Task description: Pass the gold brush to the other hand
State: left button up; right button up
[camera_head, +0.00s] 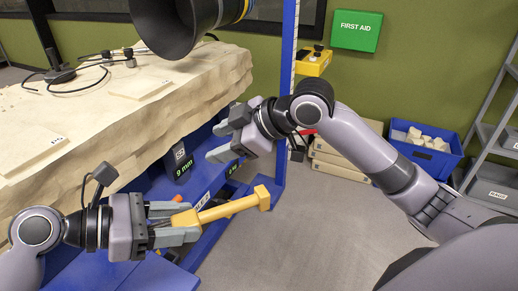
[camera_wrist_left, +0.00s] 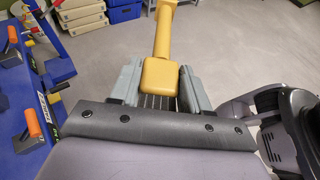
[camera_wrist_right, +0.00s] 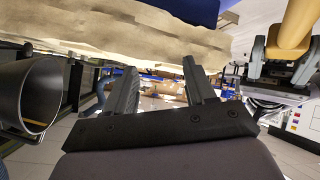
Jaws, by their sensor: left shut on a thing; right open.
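The gold brush (camera_head: 232,207) is held by my left gripper (camera_head: 188,222) at the lower middle of the head view. Its handle points right and slightly up, away from the fingers, to a wider block at the free end. In the left wrist view the brush (camera_wrist_left: 163,38) stands between the two fingers, its block-like near end close to the palm. My right gripper (camera_head: 216,142) is open and empty, above the brush and clear of it. In the right wrist view the brush (camera_wrist_right: 298,24) and the left fingers show at the upper right.
A pale stone slab (camera_head: 150,100) on a blue frame fills the left, with a dark nozzle (camera_head: 170,25) hanging over it. A blue bin (camera_head: 425,155) of pale pieces and a grey shelf (camera_head: 495,135) stand at right. Grey floor (camera_head: 320,230) is clear.

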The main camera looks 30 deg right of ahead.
jog(key=s+a+r+n+g, duration=0.1)
jog(key=s+r+n+g, duration=0.2)
jog(key=s, duration=0.2)
jog(key=n+g+h, duration=0.2)
jog(key=g+h, duration=0.1)
send_near(227, 206)
jog(key=x, duration=0.9)
grip_shut()
pick_arm(q)
jog(key=o, duration=1.1)
jog(key=shift+o, duration=0.2)
jog(key=shift+a, duration=0.1)
